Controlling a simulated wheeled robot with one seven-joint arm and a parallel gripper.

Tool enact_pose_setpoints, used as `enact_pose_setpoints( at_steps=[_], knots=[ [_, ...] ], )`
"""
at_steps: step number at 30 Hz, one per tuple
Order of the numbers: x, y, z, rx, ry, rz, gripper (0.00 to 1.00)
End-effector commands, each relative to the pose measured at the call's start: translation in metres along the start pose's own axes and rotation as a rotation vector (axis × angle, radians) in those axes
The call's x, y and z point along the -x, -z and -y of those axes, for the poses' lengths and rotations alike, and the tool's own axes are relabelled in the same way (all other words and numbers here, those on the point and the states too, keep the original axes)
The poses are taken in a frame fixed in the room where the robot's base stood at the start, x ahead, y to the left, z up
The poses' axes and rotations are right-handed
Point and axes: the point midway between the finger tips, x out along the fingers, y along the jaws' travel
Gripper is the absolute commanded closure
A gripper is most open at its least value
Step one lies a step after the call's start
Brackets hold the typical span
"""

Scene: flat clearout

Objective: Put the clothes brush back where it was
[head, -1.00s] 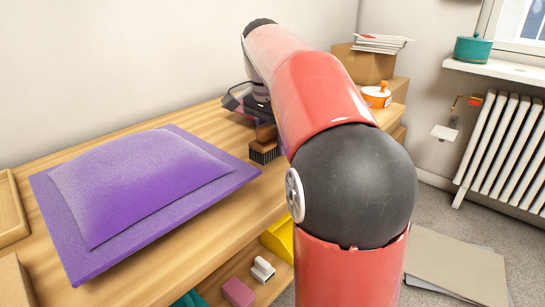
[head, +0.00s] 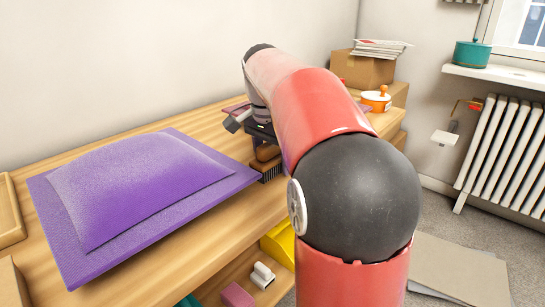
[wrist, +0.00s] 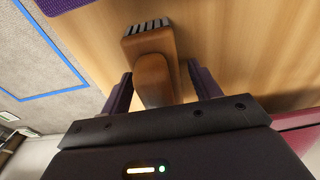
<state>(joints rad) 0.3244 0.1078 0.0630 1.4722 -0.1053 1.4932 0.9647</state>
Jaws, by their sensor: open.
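The clothes brush (head: 268,155), with a brown wooden body and dark bristles, is on the wooden worktop beside the right corner of a purple mat. In the wrist view the brush (wrist: 153,75) has its bristle end pointing away from my gripper (wrist: 160,82). My gripper is open, with one purple finger on each side of the brush handle. A small gap shows on the right side; contact on the left is hard to tell. In the head view my arm partly hides the gripper and brush.
A lower shelf holds a yellow item (head: 279,242) and a pink block (head: 237,296).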

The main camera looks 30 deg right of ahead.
Motion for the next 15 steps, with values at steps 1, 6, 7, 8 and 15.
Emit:
enact_pose_setpoints(
  at_steps=[1,6,7,8,15],
  knots=[
    [0.000,0.000,0.000,0.000,0.000,0.000,0.38],
    [0.007,0.001,0.000,0.000,0.001,-0.001,0.38],
    [0.010,0.001,0.001,0.000,0.002,-0.001,0.38],
    [0.015,0.001,0.001,0.000,0.002,-0.002,0.38],
    [0.066,0.001,0.001,0.001,0.003,-0.002,0.38]
  ],
)
